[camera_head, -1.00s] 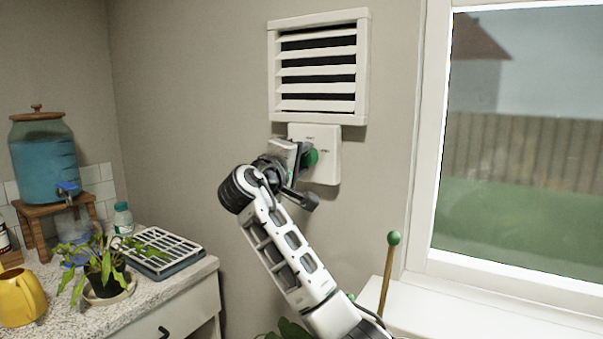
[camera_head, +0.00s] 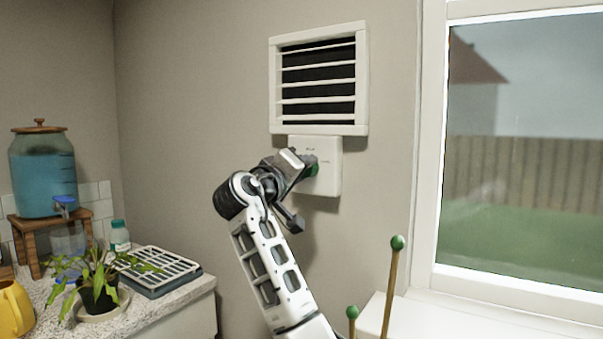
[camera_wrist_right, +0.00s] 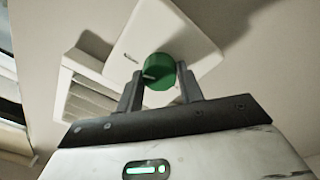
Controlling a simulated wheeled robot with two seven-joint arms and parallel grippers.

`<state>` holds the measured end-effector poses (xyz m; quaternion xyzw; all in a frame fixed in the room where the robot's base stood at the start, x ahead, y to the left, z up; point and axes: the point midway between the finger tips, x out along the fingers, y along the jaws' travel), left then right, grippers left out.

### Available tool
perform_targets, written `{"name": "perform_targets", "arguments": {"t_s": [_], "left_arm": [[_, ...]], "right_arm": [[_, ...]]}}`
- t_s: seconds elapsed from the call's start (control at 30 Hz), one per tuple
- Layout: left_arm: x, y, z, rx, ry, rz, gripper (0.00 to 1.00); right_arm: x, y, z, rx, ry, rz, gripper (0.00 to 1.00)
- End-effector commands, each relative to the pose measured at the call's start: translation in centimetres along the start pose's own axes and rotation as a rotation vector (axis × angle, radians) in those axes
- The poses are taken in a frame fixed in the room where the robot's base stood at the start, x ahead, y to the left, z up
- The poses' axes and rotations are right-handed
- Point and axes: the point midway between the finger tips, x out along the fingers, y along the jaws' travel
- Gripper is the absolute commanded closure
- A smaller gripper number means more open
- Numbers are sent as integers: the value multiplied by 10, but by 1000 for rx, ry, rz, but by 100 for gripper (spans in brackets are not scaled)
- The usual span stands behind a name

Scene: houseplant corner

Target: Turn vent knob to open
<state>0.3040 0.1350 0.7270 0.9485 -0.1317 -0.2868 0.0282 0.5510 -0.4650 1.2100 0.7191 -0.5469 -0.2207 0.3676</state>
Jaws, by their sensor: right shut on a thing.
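The green vent knob (camera_head: 314,170) sits on a white wall plate (camera_head: 331,184) below the white slatted vent (camera_head: 319,92). The vent's slats look thin, with wide dark gaps between them. My right gripper (camera_head: 307,163) is at the knob and shut on it. In the right wrist view the two fingers stand on either side of the round green knob (camera_wrist_right: 158,84), which bears a pale pointer mark. Lettering on the plate is too small to read. My left gripper is not in view.
The window (camera_head: 520,150) is to the right of the plate. Green-tipped sticks (camera_head: 397,243) rise in front of the sill. At the left, a counter holds a potted plant (camera_head: 98,285), a drying rack (camera_head: 155,268), a blue drink dispenser (camera_head: 44,170) and a yellow jug (camera_head: 14,308).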

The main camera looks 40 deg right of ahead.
Motion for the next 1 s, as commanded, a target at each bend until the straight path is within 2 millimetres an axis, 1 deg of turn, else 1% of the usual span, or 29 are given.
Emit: {"name": "perform_targets", "arguments": {"t_s": [0.27,0.3,0.33,0.37,0.63,0.73,0.87,1.0], "left_arm": [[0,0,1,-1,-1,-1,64],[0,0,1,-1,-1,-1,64],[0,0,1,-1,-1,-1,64],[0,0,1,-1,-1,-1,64],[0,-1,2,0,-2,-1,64],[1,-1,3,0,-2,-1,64],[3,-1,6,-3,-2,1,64],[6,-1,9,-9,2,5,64]], "right_arm": [[0,-1,1,2,-3,-3,86],[0,-1,1,2,-3,-3,52],[0,-1,1,2,-3,-3,44],[0,-1,1,2,-2,-3,41],[-1,-1,0,1,-1,-2,41],[-7,-1,0,2,1,-2,41],[-27,-2,0,4,3,-4,41],[-60,-3,1,4,3,-6,41]]}}
